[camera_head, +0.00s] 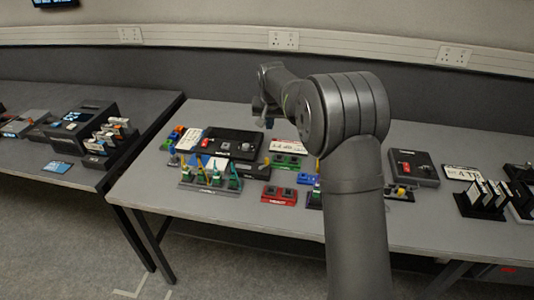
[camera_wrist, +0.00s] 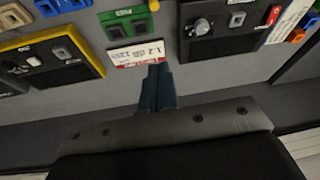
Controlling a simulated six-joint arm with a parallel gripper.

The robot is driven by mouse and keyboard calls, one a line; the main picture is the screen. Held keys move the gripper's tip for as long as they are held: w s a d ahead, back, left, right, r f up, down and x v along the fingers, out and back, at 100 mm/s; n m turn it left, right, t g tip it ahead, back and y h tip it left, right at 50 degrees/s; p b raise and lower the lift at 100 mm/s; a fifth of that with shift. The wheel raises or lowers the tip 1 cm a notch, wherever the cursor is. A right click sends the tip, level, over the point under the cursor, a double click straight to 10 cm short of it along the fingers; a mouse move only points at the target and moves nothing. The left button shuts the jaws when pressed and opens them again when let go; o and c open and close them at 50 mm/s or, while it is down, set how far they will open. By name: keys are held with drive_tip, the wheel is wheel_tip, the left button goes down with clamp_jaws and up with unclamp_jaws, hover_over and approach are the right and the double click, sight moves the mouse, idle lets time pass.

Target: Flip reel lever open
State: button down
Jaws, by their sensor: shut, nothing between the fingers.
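No part is clearly labelled as a reel, so I cannot tell for sure which part is the reel lever. A black panel (camera_head: 232,150) lies on the table left of my gripper; it also shows at the upper right of the wrist view (camera_wrist: 219,39). In the head view my gripper (camera_head: 262,117) hangs near the panel's back right corner.
A green block (camera_wrist: 127,22) sits beside the card. A yellow-edged dark box (camera_wrist: 58,62) is at the left of the wrist view. Green, red and blue modules crowd the table front (camera_head: 212,178). Another dark panel (camera_head: 424,172) stands right of my arm.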

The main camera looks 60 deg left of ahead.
drive_tip(key=a+x, duration=0.1)
drive_tip(key=x, duration=0.5)
drive_tip(key=shift+a, duration=0.35)
drive_tip(key=x, duration=1)
drive_tip(key=shift+w+d, duration=0.1)
drive_tip(key=shift+d, duration=0.15)
drive_tip(key=shift+s+d, duration=0.6)
drive_tip(key=shift+d, duration=0.15)
drive_tip(key=shift+s+d, duration=0.55)
drive_tip(key=shift+d, duration=0.25)
